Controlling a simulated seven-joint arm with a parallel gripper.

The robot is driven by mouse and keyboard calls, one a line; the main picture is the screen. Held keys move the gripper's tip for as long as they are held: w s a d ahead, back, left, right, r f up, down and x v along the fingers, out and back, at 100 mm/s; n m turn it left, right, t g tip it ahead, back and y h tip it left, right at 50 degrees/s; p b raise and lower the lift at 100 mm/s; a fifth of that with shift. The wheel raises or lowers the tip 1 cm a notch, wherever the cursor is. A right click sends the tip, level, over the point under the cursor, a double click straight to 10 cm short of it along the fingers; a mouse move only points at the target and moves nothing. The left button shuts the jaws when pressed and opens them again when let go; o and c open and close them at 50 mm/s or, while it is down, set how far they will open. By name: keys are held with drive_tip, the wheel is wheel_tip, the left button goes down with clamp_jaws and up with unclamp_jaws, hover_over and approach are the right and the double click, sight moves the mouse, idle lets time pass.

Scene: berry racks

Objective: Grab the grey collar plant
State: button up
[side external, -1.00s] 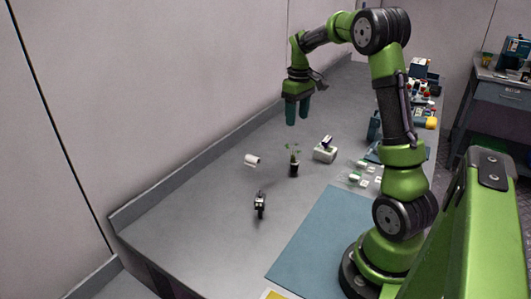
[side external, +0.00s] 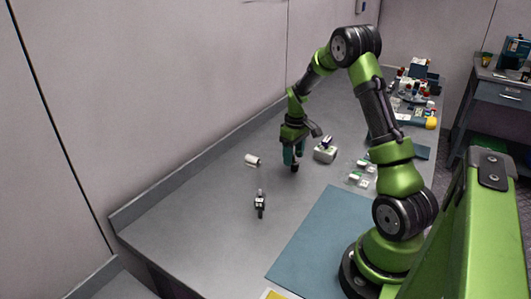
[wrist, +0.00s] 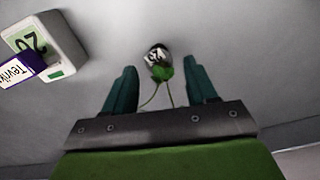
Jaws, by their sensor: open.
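The plant (wrist: 162,72) shows in the wrist view as green leaves and thin stems by a small dark pot with a pale marked label (wrist: 157,57). I cannot make out the collar's colour for sure. In the side view, the dark pot (side external: 295,168) shows just under my gripper (side external: 293,157), and the leaves are mostly hidden. My gripper's teal fingers also show in the wrist view (wrist: 160,78). They are open, one on each side of the leaves and stems, with a gap on both sides.
A white cylinder (side external: 253,160) and a small dark object (side external: 260,204) lie around. A blue mat (side external: 320,235) is nearer the base.

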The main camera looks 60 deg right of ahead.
sight(295, 163)
drive_tip(key=shift+f, duration=1.35)
drive_tip(key=c, duration=1)
drive_tip(key=shift+r, duration=0.1)
